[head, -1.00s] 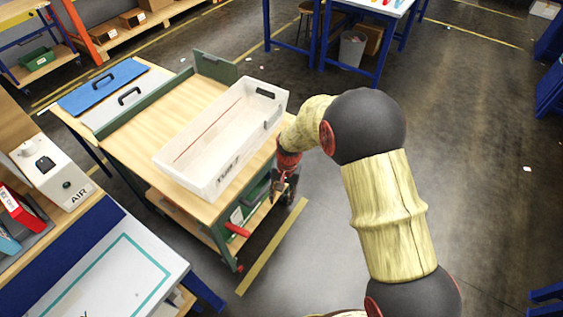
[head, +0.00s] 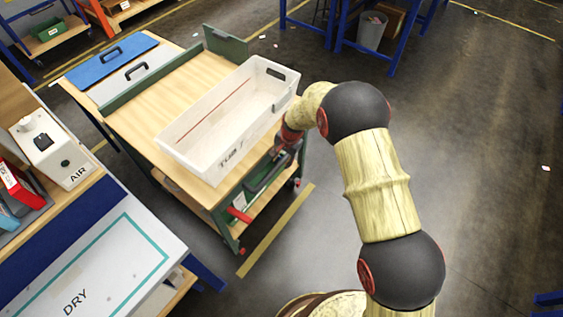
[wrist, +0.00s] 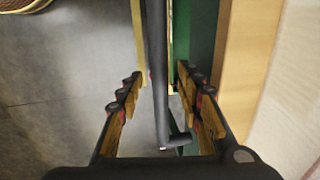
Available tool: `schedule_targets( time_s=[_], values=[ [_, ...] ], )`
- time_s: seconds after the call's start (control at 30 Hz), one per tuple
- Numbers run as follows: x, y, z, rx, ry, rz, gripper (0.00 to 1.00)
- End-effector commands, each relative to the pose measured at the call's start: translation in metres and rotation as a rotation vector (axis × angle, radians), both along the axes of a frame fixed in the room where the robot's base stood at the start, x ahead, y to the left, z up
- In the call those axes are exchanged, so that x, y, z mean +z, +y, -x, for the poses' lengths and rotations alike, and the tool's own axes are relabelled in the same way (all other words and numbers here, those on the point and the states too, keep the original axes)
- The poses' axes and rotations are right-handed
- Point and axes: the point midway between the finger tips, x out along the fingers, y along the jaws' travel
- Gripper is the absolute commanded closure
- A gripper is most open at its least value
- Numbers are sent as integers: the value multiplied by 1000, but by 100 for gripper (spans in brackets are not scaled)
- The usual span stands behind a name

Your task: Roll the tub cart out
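The tub cart (head: 203,190) has a wooden top, a green frame and a lower shelf. A long white tub (head: 190,158) with black lettering sits on its top. A dark bar handle (head: 262,178) runs along the cart's near right end; it also shows in the wrist view (wrist: 156,60). My gripper (head: 285,153) is low beside that end, partly hidden by my wrist in the head view. In the wrist view my gripper (wrist: 158,78) is open, with the handle bar between its fingers. Gaps show on both sides of the bar.
A red lever (head: 239,214) sticks out below the handle. A yellow floor line (head: 275,232) runs just in front of the cart. A white bench marked DRY (head: 100,275) stands close at left. The grey floor to the right (head: 490,150) is open.

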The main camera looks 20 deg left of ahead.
Motion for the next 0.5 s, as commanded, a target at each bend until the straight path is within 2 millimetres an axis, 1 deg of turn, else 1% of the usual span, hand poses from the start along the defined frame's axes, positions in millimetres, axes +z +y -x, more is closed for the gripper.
schedule_targets(
  time_s=[0.03, 0.1, 0.4, 0.5],
  values=[
    [-6, 1, 0, 0, 0, 0, 64],
    [-9, 2, -1, 0, 0, 0, 64],
    [-11, 2, -1, 1, -1, -1, 64],
    [-11, 2, -1, 1, 0, 0, 69]
  ],
)
